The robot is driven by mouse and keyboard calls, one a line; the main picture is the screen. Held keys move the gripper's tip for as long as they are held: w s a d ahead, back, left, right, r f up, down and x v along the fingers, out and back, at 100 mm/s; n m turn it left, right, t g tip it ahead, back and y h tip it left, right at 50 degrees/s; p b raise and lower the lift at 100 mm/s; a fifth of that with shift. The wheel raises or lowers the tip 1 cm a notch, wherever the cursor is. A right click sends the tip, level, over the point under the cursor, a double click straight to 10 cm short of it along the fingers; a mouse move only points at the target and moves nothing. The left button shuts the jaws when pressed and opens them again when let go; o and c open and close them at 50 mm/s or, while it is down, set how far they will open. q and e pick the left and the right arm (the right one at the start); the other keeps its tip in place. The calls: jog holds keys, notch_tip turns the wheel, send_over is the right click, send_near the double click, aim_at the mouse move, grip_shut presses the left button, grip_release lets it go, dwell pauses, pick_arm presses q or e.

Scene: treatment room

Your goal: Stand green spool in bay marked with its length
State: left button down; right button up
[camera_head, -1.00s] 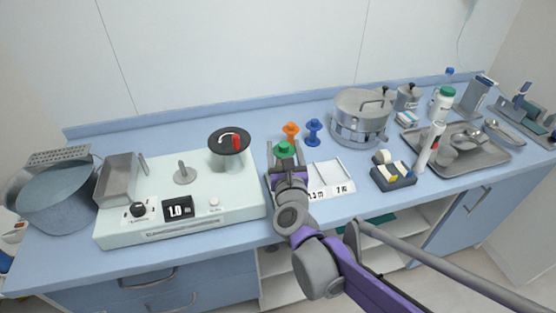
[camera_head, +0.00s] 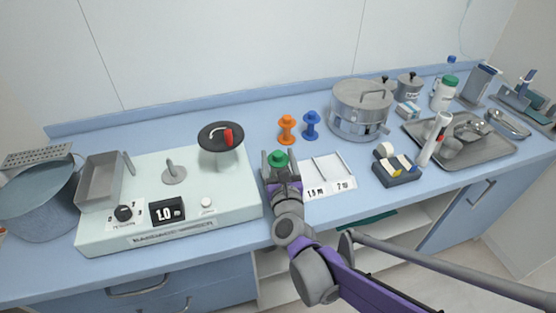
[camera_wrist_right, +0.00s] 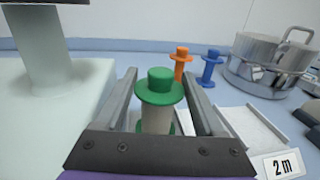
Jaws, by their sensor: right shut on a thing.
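The green spool (camera_head: 278,159) stands upright between the fingers of my right gripper (camera_head: 278,170), which is shut on it. In the right wrist view, the green spool (camera_wrist_right: 158,97) has a pale winding below its green top; its lower end is partly hidden by the gripper. A white tray with bays (camera_head: 329,168) lies just right of the gripper, with labels reading 1.5 m and 2 m on its front. The tray's left part is hidden behind my gripper and arm. Whether the spool touches the tray I cannot tell. My left gripper is not in view.
A pale winding machine (camera_head: 230,203) with a 1.0 display (camera_head: 166,211) stands close left. An orange spool (camera_head: 287,129) and a blue spool (camera_head: 311,125) stand behind. A steel pot (camera_head: 360,108), a dark block (camera_head: 397,172) and a metal tray (camera_head: 480,155) are on the right.

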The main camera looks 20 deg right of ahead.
jog(key=shift+f, duration=0.2)
jog(key=o, duration=1.3)
jog(key=shift+r, duration=0.15)
jog(key=shift+s, duration=0.25)
jog(key=s, duration=0.3)
jog(key=s+a, duration=0.1)
jog(key=s, duration=0.3)
jog(key=s+p, duration=0.1)
jog(key=s, duration=0.3)
jog(key=shift+s+a, duration=0.2)
jog(key=shift+a, duration=0.05)
